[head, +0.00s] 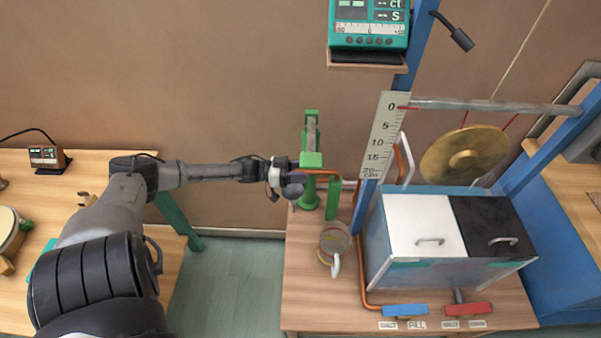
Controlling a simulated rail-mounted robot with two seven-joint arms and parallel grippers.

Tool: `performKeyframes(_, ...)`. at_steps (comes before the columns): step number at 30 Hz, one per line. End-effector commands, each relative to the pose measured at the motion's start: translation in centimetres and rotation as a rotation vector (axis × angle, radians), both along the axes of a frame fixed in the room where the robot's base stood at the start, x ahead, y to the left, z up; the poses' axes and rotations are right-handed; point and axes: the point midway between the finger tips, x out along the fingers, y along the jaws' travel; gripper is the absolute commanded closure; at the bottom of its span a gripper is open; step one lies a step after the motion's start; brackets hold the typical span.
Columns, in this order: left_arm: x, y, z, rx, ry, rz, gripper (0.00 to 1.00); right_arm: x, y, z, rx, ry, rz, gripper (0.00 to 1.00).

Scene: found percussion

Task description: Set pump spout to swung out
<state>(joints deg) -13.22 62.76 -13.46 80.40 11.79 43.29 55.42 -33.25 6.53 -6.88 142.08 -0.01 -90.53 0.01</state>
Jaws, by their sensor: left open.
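The green pump (311,158) stands at the back left of the middle wooden table. A short copper-coloured pipe, which looks like its spout (324,173), reaches to the right from the pump body, with a green upright piece (333,198) below its end. My left gripper (291,184) is open at the pump's left side, level with the spout's near end. The fingers are small and dark here, and I cannot tell whether they touch the pump. My right gripper is not in view.
A clear jug (333,243) stands in front of the pump. To the right are a tank with a white lid (423,222) and a black lid, a white scale (385,135), a hanging gong (464,155), and blue (405,310) and red (468,309) handles. The table's front left is clear.

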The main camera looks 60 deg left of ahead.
Motion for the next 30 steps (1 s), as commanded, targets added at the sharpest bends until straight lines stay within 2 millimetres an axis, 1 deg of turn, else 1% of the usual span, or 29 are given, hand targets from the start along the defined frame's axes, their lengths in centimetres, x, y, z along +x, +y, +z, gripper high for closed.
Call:
performKeyframes(8, 0.07, -0.05, 0.01, 0.0, 0.0, 0.0, 0.56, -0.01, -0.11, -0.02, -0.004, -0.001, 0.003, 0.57)
performKeyframes(22, 0.07, -0.02, 0.02, 0.0, 0.0, 0.0, 1.0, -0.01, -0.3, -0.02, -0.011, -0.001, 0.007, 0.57)
performKeyframes(30, 0.07, -0.02, 0.04, -0.001, 0.001, 0.001, 1.0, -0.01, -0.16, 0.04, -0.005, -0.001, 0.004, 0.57)
